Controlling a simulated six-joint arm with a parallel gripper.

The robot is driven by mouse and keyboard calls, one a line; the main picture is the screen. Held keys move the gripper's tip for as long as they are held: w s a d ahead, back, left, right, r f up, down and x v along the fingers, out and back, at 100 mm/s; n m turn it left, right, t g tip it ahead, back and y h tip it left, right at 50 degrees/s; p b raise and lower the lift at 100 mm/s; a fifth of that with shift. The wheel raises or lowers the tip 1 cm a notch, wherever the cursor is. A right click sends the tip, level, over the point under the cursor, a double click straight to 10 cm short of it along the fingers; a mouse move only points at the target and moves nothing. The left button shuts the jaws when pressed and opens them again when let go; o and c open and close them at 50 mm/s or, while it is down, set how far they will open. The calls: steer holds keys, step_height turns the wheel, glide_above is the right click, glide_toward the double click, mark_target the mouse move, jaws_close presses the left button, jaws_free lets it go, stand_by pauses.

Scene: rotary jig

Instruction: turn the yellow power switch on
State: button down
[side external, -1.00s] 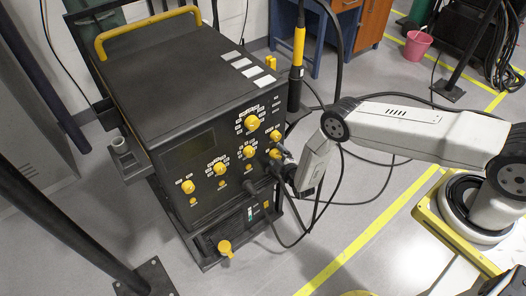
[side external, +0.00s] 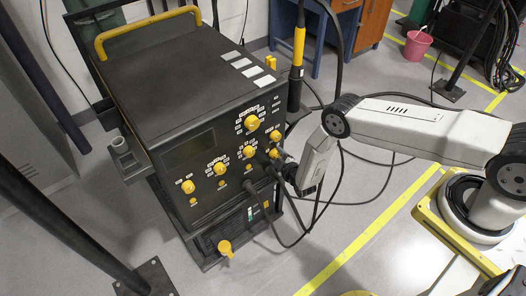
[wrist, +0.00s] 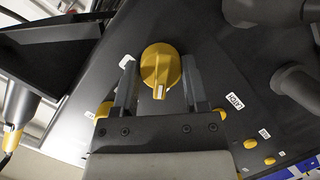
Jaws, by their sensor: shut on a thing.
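The yellow power switch (wrist: 160,67) is a round knob with a raised grip bar, on the dark front panel of the machine. In the wrist view it sits between the two fingers of my gripper (wrist: 159,82), which are shut on it. A pale mark on its bar points down toward the gripper body. In the side view my gripper (side external: 276,165) is at the lower right of the panel, and its fingers partly hide the controls there, so the switch's outline is unclear.
Other yellow knobs (side external: 251,123) and small buttons cover the panel. A larger yellow knob (side external: 226,247) is on the lower unit. Thick black cables (side external: 290,215) plug in close beside my gripper. In the wrist view, a printed label (wrist: 235,102) is right of the switch.

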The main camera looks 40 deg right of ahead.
steer(key=m+y, duration=0.1)
steer(key=m, duration=0.2)
steer(key=shift+d+g, duration=0.1)
steer(key=shift+g, duration=0.2)
steer(key=m+y, duration=0.2)
steer(key=m, duration=0.1)
steer(key=shift+d+m, duration=0.1)
steer(key=shift+m, duration=0.2)
steer(key=m+y, duration=0.1)
steer(key=m, duration=0.1)
steer(key=shift+m+y, duration=0.3)
steer(key=shift+y, duration=0.1)
steer(key=m+y, duration=0.1)
steer(key=m, duration=0.2)
steer(key=shift+c, duration=0.5)
jaws_free()
steer(key=shift+s+d, duration=0.1)
steer(key=shift+s, duration=0.05)
